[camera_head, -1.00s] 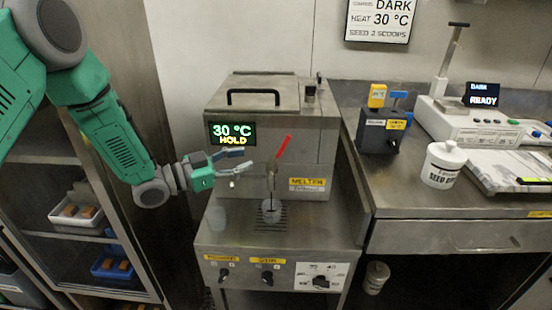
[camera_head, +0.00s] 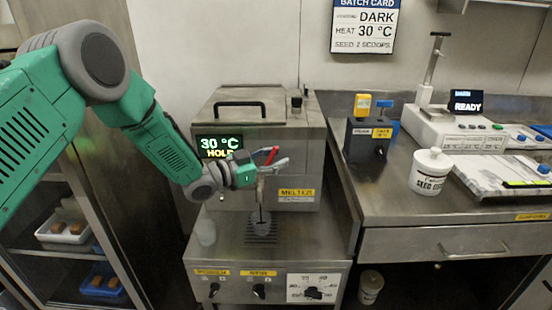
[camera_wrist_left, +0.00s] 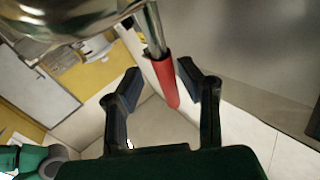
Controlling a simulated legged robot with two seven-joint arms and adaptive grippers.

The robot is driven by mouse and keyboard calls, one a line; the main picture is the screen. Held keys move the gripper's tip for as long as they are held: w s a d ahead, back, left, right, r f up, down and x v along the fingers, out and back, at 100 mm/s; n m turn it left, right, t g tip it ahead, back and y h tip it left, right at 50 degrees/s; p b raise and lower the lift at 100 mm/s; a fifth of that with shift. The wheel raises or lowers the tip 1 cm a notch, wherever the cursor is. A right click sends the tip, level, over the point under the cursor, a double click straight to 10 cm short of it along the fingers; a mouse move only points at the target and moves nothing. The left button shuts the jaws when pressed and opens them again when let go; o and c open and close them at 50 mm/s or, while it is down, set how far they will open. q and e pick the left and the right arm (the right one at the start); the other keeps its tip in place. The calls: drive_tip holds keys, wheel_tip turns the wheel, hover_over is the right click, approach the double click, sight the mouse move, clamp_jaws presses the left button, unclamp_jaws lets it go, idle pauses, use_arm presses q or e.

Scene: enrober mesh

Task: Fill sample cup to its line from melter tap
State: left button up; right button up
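The melter (camera_head: 225,182) is a steel box with a lit "30 °C HOLD" display and a tap with a red lever (camera_head: 272,154). My left gripper (camera_head: 276,165) is open at the tap. In the left wrist view the red lever (camera_wrist_left: 166,84) lies between its spread fingers (camera_wrist_left: 160,74), with gaps visible. A small clear cup (camera_head: 262,229) stands on the drip grate under the tap. A thin dark line shows above it; I cannot tell if it is flow. The cup's fill line is too small to see. My right gripper is out of view.
A second translucent cup (camera_head: 205,233) stands left of the grate. Knobs and a dial (camera_head: 313,292) line the melter stand's front. On the right bench are a white seed tub (camera_head: 430,172), a dark block with coloured tops (camera_head: 367,138) and a device reading "READY" (camera_head: 450,128).

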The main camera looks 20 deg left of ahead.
sight(261, 175)
use_arm(q)
drive_tip(key=shift+a, duration=0.2)
drive_tip(key=shift+a+f, duration=0.1)
drive_tip(key=shift+a, duration=0.25)
drive_tip(key=c, duration=0.6)
drive_tip(key=shift+a+f, duration=0.1)
drive_tip(key=shift+a, duration=0.4)
clamp_jaws()
drive_tip(key=shift+d, duration=0.2)
drive_tip(key=a+n+t+h+b, duration=0.1)
drive_tip(key=b, duration=0.1)
drive_tip(key=a+n+t+b, duration=0.1)
drive_tip(key=b, duration=0.2)
drive_tip(key=shift+s+t+h, duration=0.35)
drive_tip(key=shift+t+h, duration=0.05)
drive_tip(key=shift+a+n+t+b, duration=0.3)
drive_tip(key=shift+n, duration=0.2)
drive_tip(key=shift+s+r, duration=0.1)
drive_tip(key=shift+r, duration=0.2)
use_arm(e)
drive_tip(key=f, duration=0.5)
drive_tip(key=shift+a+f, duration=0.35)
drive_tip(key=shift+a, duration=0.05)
use_arm(q)
drive_tip(key=shift+d, duration=0.1)
